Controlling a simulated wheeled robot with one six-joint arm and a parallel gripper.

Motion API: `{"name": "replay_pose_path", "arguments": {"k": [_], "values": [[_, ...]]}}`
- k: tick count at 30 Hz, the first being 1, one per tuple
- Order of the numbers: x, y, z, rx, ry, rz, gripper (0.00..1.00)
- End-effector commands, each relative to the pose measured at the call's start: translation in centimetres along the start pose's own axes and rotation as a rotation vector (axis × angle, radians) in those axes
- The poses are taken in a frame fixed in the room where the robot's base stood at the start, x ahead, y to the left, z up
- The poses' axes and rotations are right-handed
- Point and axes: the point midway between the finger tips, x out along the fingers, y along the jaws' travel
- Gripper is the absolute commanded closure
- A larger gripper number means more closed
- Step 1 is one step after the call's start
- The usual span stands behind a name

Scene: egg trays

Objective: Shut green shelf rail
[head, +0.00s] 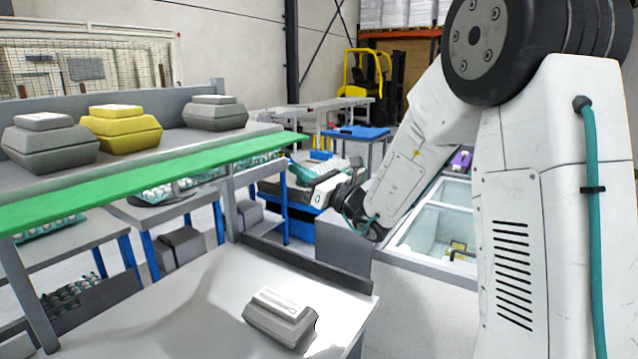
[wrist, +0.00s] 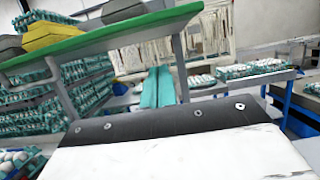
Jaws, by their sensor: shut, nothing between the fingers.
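The green shelf rail (head: 150,173) is a long flat strip along the front of the grey shelf (head: 30,186). It looks laid outward, flat rather than upright. In the wrist view the rail (wrist: 110,40) crosses the upper left, its right end above my fingers. My gripper (wrist: 158,72) shows there as two teal fingers side by side, closed and empty. In the head view my wrist hangs just past the rail's right end, slightly lower; a gap to the rail cannot be judged. The fingertips are hard to tell from the background there.
Two grey egg cartons (head: 48,143) (head: 215,113) and a yellow carton (head: 120,130) stand on the shelf. A grey-white carton (head: 280,316) lies on the near table (head: 190,300). Tables with egg trays (wrist: 255,68) stand behind. The near table's left part is clear.

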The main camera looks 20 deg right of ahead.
Motion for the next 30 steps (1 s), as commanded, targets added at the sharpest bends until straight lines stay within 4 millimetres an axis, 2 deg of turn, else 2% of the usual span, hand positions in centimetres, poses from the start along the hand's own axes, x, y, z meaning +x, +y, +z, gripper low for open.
{"name": "replay_pose_path", "arguments": {"k": [3,9,23,30], "values": [[0.6,0.0,2.0,-0.004,-0.003,0.001,1.00],[1.0,0.0,3.6,-0.002,-0.001,0.001,1.00],[1.0,0.0,4.0,-0.001,0.003,0.000,1.00],[0.3,-1.1,4.7,-0.007,0.048,-0.016,1.00]]}}
